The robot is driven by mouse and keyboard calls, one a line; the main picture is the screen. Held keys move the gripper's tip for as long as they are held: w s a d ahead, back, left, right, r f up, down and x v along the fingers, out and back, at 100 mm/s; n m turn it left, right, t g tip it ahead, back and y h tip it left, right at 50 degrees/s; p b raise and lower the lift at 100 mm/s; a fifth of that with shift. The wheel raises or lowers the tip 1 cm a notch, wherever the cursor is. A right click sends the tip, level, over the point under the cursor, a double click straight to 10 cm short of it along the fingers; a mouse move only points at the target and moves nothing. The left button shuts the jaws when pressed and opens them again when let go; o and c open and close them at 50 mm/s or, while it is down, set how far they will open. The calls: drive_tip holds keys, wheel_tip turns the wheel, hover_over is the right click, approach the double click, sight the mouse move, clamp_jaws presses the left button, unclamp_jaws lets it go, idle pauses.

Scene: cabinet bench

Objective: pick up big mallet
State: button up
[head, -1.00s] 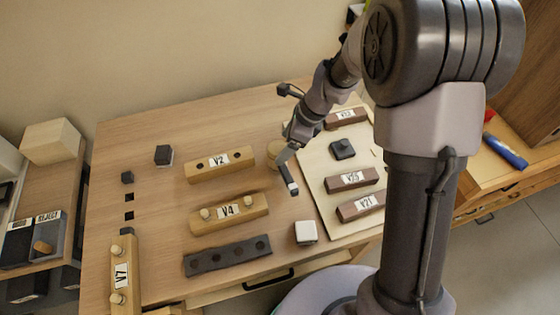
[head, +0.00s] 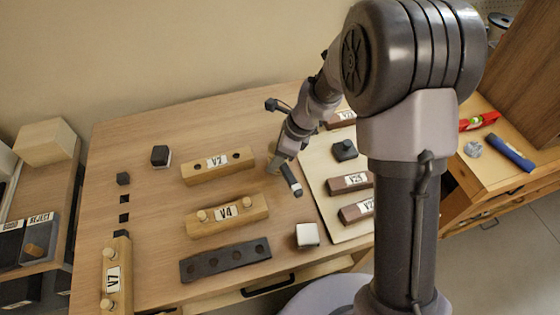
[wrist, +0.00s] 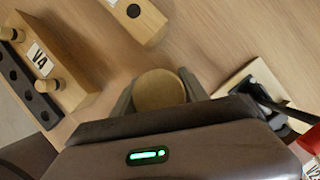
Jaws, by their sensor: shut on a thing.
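A round, tan wooden piece (wrist: 160,91), seen end-on in the wrist view, sits between the two grey fingers of my gripper (wrist: 160,97). I take it to be the big mallet; its lower part is hidden below its round end. I cannot tell whether the piece touches the table.
The wooden V2 block (head: 238,164) and V4 block (head: 248,208) lie left of my gripper. A dark holed bar (head: 226,259) and a white-topped cube (head: 307,236) lie nearer. The pale board (head: 318,180) with dark red blocks lies right. Bare table is at the back left.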

wheel_tip(320, 180, up, 10)
drive_tip(key=p, duration=0.4)
drive_tip(key=shift+p, duration=0.35)
